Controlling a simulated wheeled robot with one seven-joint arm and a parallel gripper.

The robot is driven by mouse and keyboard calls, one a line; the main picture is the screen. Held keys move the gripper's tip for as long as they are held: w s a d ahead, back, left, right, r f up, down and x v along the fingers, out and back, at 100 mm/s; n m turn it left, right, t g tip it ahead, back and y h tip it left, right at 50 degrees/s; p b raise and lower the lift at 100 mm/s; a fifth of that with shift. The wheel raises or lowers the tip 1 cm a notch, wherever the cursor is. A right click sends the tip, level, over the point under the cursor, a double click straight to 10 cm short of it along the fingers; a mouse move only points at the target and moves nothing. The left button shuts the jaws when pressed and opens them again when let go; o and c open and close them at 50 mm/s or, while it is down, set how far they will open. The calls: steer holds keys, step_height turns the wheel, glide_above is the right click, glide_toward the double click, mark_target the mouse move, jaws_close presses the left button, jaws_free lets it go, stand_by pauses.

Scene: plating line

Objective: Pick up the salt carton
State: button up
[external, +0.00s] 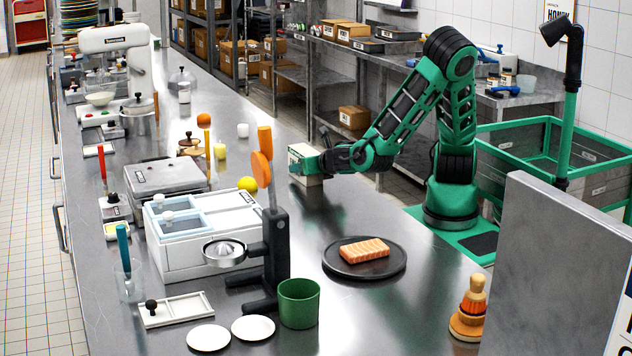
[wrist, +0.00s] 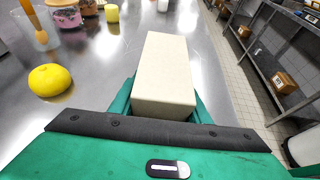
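The salt carton is a plain cream box (external: 301,155) on the far right side of the steel counter in the external view. Its label, if any, is too small to read there. In the wrist view the carton (wrist: 163,75) fills the middle, its long pale face up the picture. My gripper (external: 308,164) reaches it from the right. In the wrist view the green fingers of my gripper (wrist: 165,103) lie along both sides of the carton with no clear gap. The carton's base looks at counter level; I cannot see a gap beneath it.
A yellow citrus fruit (external: 247,184) and pale candles or cups (external: 243,130) stand left of the carton. A dark plate (external: 337,272) with a salmon piece (external: 364,250) is nearer the camera. The counter around the carton is mostly clear. Shelving (external: 290,75) stands beyond the aisle.

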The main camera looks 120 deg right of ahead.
jaws_close()
steer(key=shift+r, duration=0.15)
